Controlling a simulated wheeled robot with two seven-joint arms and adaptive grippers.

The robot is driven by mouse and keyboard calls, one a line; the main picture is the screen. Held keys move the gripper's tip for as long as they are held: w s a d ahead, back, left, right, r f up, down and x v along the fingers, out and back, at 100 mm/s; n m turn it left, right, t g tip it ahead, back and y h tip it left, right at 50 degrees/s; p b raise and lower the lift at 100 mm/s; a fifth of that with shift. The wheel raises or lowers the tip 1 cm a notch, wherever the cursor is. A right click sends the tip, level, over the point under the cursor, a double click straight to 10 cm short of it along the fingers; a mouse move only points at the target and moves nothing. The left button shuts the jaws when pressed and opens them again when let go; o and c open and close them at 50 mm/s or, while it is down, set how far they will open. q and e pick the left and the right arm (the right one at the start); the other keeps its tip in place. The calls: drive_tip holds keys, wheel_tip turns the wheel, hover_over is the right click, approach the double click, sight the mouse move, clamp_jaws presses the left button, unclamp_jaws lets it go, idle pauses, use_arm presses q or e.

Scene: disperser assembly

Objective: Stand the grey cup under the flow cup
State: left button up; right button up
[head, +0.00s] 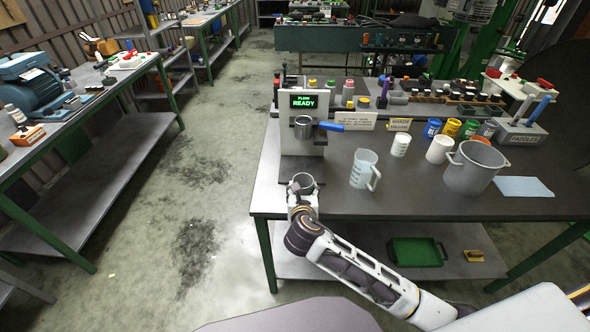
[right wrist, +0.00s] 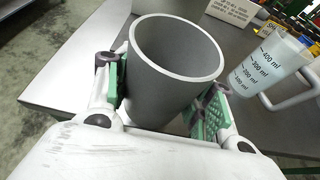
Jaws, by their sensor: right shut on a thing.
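The grey cup (head: 302,182) is an open, empty-looking cylinder, held roughly upright at the table's front left edge. In the right wrist view, the grey cup (right wrist: 172,75) sits between the green pads of my right gripper (right wrist: 165,98), which is shut on its sides. In the head view my right gripper (head: 302,200) is just in front of the flow stand (head: 303,103), whose screen reads "READY". The flow cup (head: 303,128) is a small metal cup mounted on the stand below the screen. The grey cup is nearer to me than the flow cup. My left gripper is not in view.
A measuring jug (head: 363,170) stands right of the grey cup.

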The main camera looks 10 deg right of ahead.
idle(0.4)
drive_tip(key=w+d, duration=0.1)
drive_tip(key=w, duration=0.4)
drive_tip(key=w+d, duration=0.2)
drive_tip(key=w, duration=0.4)
drive_tip(key=w+d, duration=0.1)
drive_tip(key=w, duration=0.5)
drive_tip(key=shift+w+d, duration=0.15)
drive_tip(key=shift+d, duration=0.25)
drive_tip(key=shift+f, duration=1.75)
drive_tip(key=shift+f, duration=0.1)
drive_tip(key=o, duration=1.1)
